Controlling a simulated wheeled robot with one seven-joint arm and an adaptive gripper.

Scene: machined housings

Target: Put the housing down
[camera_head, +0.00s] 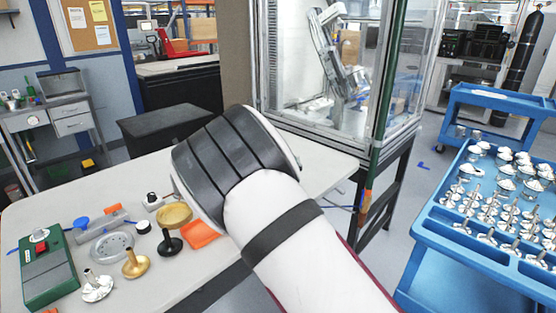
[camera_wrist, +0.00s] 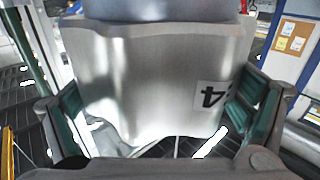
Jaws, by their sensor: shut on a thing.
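In the wrist view a large silvery machined housing (camera_wrist: 150,75) fills the middle, with a white label marked 4 that appears upside down. My gripper (camera_wrist: 160,108) is shut on it, with a dark green pad at each side. The housing's upper end is cut off by the picture edge. In the head view my arm's white and dark grey links cover the middle, and neither the housing nor my gripper can be made out there. What lies directly under the housing is not clear.
A pale table (camera_head: 95,190) holds a green box (camera_head: 47,265) with a red button, a gold part (camera_head: 135,263), a silver part (camera_head: 97,287) and an orange patch (camera_head: 201,234). A blue cart (camera_head: 440,240) with several metal parts stands right. A glass enclosure (camera_head: 340,60) stands behind.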

